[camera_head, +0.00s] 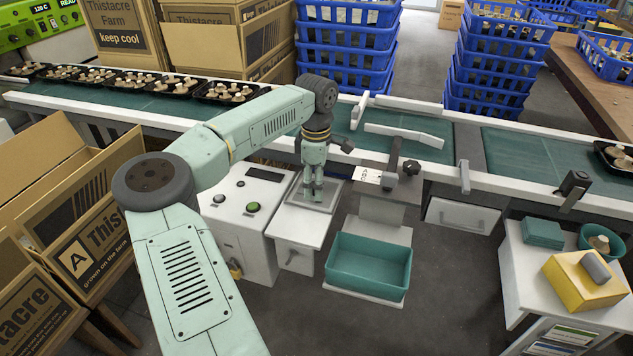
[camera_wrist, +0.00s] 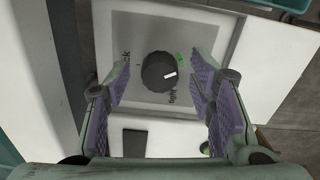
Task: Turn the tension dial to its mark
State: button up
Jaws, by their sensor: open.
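The tension dial (camera_wrist: 158,72) is a round black knob on a grey plate (camera_wrist: 135,28) in the wrist view. Its white pointer line is at the knob's lower right, toward the word "tight". A green mark (camera_wrist: 181,57) is on the plate at the knob's upper right, apart from the pointer's direction. Part of the word "slack" shows at the left. My gripper (camera_wrist: 160,76) is open, with one purple-padded finger on each side of the knob; I cannot tell whether either touches it. In the head view my gripper (camera_head: 313,194) points down over the plate (camera_head: 296,199), hiding the dial.
A white control box (camera_head: 237,215) with buttons stands left of the plate. A teal bin (camera_head: 368,266) is at its lower right. The conveyor (camera_head: 130,99) with mushroom trays runs behind. A black-handled bracket (camera_head: 393,165) stands to the right.

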notch_tip(320, 180, up, 12)
dwell(0.6)
